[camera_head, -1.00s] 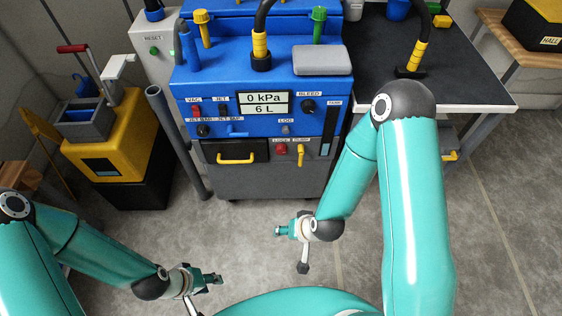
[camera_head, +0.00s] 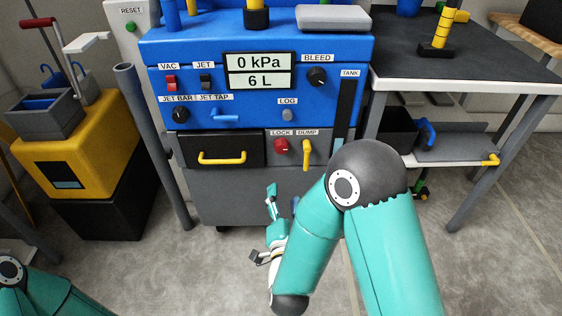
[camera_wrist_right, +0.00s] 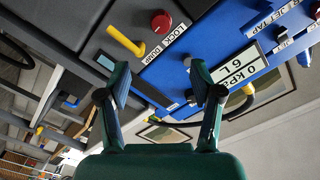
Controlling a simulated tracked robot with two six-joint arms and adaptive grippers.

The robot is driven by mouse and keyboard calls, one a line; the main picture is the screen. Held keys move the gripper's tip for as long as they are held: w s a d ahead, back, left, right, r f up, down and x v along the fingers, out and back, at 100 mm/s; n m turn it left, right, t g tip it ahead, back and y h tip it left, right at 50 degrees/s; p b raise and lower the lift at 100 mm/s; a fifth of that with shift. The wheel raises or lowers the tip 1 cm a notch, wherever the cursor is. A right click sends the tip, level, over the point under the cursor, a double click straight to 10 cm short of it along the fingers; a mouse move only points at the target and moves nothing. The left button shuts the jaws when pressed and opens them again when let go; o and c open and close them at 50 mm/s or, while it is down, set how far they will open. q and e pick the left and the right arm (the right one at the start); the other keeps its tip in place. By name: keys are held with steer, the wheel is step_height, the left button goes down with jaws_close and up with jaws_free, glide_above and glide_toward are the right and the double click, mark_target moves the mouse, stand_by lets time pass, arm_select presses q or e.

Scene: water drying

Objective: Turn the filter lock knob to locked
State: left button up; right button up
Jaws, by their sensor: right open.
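The filter lock knob is a red round knob (camera_head: 281,146) under the LOCK label, on the grey lower panel of the blue machine (camera_head: 275,108). It also shows in the right wrist view (camera_wrist_right: 161,21), near the top, beyond the fingertips. Its locked or unlocked position cannot be read. My right gripper (camera_head: 282,199) is below the knob in the head view, pointing up toward the panel. In the right wrist view it (camera_wrist_right: 161,82) is open, with nothing between its fingers and clear of the knob. My left gripper is out of view.
The yellow DUMP lever (camera_head: 307,154) is just right of the knob. A black drawer with a yellow handle (camera_head: 222,158) is to its left. A grey pole (camera_head: 152,145) and yellow cart (camera_head: 75,150) stand left, and a table (camera_head: 490,77) right.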

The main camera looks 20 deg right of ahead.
mark_target(282, 150)
steer(key=b+x, duration=0.2)
steer(key=x, duration=1.4)
steer(key=shift+w+d, duration=0.1)
steer(key=shift+w, duration=0.15)
steer(key=c, duration=1.1)
steer(key=shift+c, duration=0.2)
